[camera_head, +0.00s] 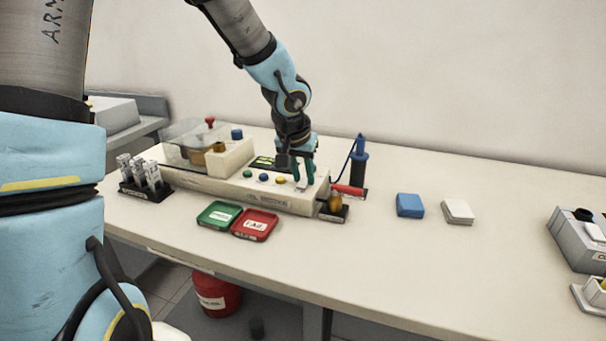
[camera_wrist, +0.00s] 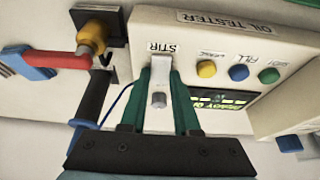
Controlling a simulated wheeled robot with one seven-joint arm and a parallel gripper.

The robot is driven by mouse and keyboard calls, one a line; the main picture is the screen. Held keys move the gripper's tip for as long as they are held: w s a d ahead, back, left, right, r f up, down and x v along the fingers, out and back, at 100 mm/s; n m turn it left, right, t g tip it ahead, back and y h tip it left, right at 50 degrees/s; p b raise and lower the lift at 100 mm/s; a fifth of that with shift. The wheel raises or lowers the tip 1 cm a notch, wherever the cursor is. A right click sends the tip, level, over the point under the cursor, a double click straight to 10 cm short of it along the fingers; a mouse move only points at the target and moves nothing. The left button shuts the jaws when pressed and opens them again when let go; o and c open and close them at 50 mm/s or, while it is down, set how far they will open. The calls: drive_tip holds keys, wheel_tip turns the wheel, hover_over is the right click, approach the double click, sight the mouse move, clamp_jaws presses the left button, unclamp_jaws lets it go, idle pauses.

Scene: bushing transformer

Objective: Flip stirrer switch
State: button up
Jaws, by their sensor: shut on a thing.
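The oil tester (camera_head: 265,194) is a cream-coloured unit on the bench, with a row of coloured buttons and a small lit display. In the wrist view its panel (camera_wrist: 222,45) carries a "STIR" label beside the stirrer switch (camera_wrist: 159,99), a small grey lever on a light plate. My gripper (camera_head: 303,184) points down onto the right end of the tester. In the wrist view the green fingers of my gripper (camera_wrist: 158,108) stand on either side of the switch and are shut on it. The exact finger contact is hard to see.
Green tray (camera_head: 219,215) and red tray (camera_head: 255,225) lie in front of the tester. A vial rack (camera_head: 146,189) stands left. The bench front is mostly clear.

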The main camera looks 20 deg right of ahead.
clamp_jaws()
drive_tip(key=p, duration=0.3)
drive_tip(key=shift+w+d+r+g+y+p, duration=0.15)
drive_tip(key=shift+r+g+y+p, duration=0.15)
drive_tip(key=shift+r+g+p, duration=0.1)
drive_tip(key=g+y+p, duration=0.1)
drive_tip(key=p, duration=0.2)
drive_tip(key=shift+w+d+f, duration=0.1)
drive_tip(key=shift+w+d, duration=0.05)
drive_tip(key=shift+w, duration=0.05)
drive_tip(key=shift+f+g+y+p, duration=0.2)
drive_tip(key=shift+g+y+p, duration=0.1)
drive_tip(key=shift+p, duration=0.2)
drive_tip(key=o, duration=0.7)
unclamp_jaws()
drive_tip(key=shift+f, duration=0.1)
